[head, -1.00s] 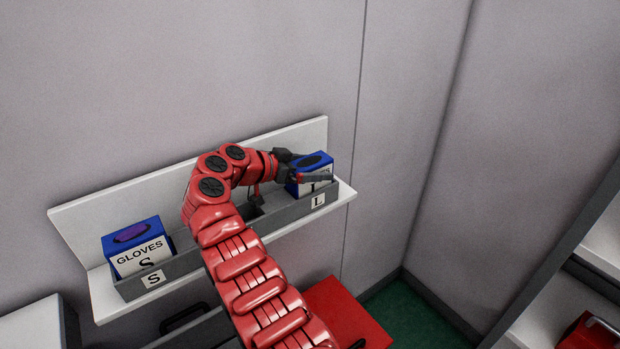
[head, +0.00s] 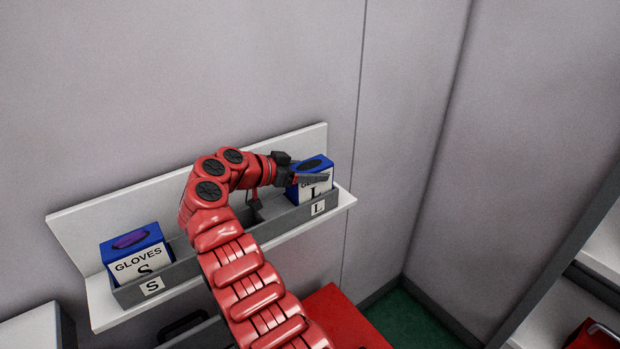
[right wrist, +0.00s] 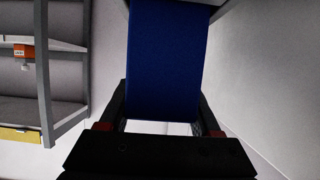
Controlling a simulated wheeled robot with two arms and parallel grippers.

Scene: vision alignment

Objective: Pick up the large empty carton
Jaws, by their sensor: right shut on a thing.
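The large carton (head: 314,187) is a blue and white glove box marked L. It stands at the right end of the grey holder on the wall shelf, with a dark oval opening in its top. My right gripper (head: 306,173) reaches it from the left and is shut on it, one finger along its front. In the right wrist view the carton's blue side (right wrist: 166,60) fills the middle, between the two fingers (right wrist: 163,122). Whether any gloves are inside cannot be seen. My left gripper is not in view.
A blue glove carton marked S (head: 136,254) stands at the left end of the grey holder (head: 190,268), with purple in its opening. The white shelf (head: 95,218) backs onto the wall. A red surface (head: 343,318) lies below. A shelving unit (head: 560,262) stands at the right.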

